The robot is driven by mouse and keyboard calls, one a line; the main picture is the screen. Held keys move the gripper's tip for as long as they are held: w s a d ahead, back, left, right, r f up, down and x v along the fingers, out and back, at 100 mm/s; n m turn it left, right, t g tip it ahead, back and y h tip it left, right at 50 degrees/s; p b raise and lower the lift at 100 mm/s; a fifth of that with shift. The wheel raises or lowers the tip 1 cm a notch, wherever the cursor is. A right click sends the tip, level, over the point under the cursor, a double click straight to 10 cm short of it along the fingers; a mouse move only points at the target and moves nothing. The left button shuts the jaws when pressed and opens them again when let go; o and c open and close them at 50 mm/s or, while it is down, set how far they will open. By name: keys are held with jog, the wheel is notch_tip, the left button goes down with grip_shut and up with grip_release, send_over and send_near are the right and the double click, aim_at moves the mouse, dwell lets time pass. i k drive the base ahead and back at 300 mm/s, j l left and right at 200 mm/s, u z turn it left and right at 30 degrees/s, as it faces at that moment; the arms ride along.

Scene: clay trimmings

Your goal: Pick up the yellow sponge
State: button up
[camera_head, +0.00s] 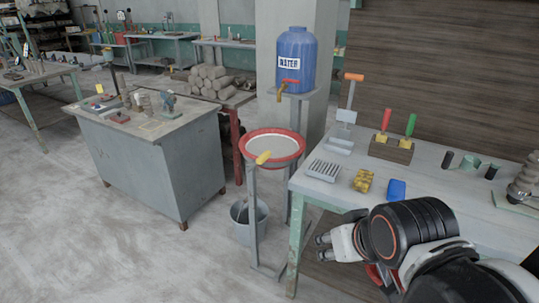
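A small yellow block (363,180), which looks like the yellow sponge, lies on the right-hand table (430,160) near its front edge. It has darker patches on its surface. My gripper (323,247) is low in front of that table, below and left of the yellow block and apart from it. Its two fingers point left and look spread, with nothing seen between them. Part of the table's front is hidden behind my arm.
A blue block (396,190) lies just right of the yellow one, and a pale ribbed rack (323,170) to its left. A wooden tool holder (391,150) stands behind. A red-rimmed basin (300,146) and a bucket (249,221) stand left of the table.

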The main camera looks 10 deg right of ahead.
aim_at(362, 182)
jog(key=i+l+z, duration=0.15)
jog(key=i+z, duration=0.55)
jog(key=i, duration=0.2)
